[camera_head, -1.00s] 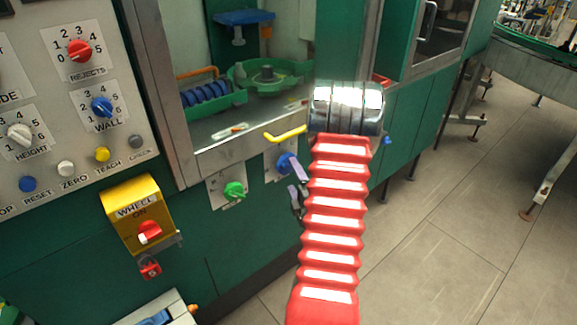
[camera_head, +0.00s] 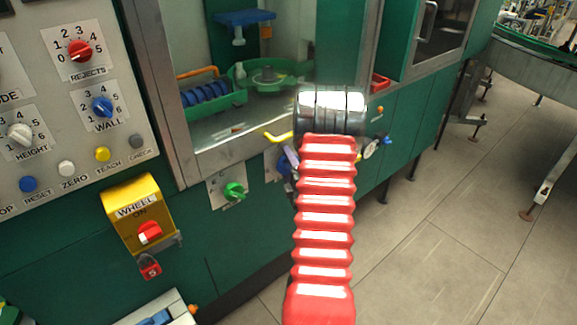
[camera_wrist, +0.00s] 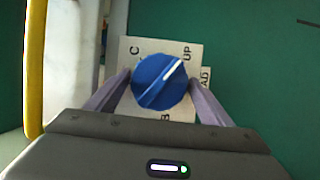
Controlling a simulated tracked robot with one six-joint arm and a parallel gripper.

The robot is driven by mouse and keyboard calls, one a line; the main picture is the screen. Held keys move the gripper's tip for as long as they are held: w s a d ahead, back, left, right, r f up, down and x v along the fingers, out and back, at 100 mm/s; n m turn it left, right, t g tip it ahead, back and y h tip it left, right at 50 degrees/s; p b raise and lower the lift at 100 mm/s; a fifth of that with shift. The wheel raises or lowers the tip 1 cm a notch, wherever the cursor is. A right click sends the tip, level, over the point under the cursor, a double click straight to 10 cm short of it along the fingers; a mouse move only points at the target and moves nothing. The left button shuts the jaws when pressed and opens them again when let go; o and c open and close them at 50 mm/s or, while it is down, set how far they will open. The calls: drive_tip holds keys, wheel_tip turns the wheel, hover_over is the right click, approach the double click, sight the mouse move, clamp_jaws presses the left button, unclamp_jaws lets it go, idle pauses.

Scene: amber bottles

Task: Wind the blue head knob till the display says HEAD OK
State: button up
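The blue head knob (camera_wrist: 160,81) is in the middle of the wrist view on a pale plate (camera_wrist: 137,46) with letters C, B, UP and AD partly showing. Its white pointer line slants to the upper right, towards UP. My gripper (camera_wrist: 159,80) is open around the knob, one purple finger close on each side. I cannot tell whether the fingers touch it. In the head view my gripper (camera_head: 289,160) is in front of the blue knob's plate, and my red arm hides most of it. No display reading HEAD OK is visible.
A green knob (camera_head: 234,190) is left of the gripper. A yellow handle (camera_head: 277,137) sticks out just above the gripper; a yellow bar (camera_wrist: 36,65) edges the wrist view.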

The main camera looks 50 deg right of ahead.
drive_tip(key=c, duration=0.7)
drive_tip(key=shift+s+d, duration=0.15)
drive_tip(key=shift+d, duration=0.05)
drive_tip(key=shift+c, duration=0.4)
drive_tip(key=shift+a, duration=0.15)
drive_tip(key=shift+a+f, duration=0.1)
drive_tip(key=shift+f, duration=0.05)
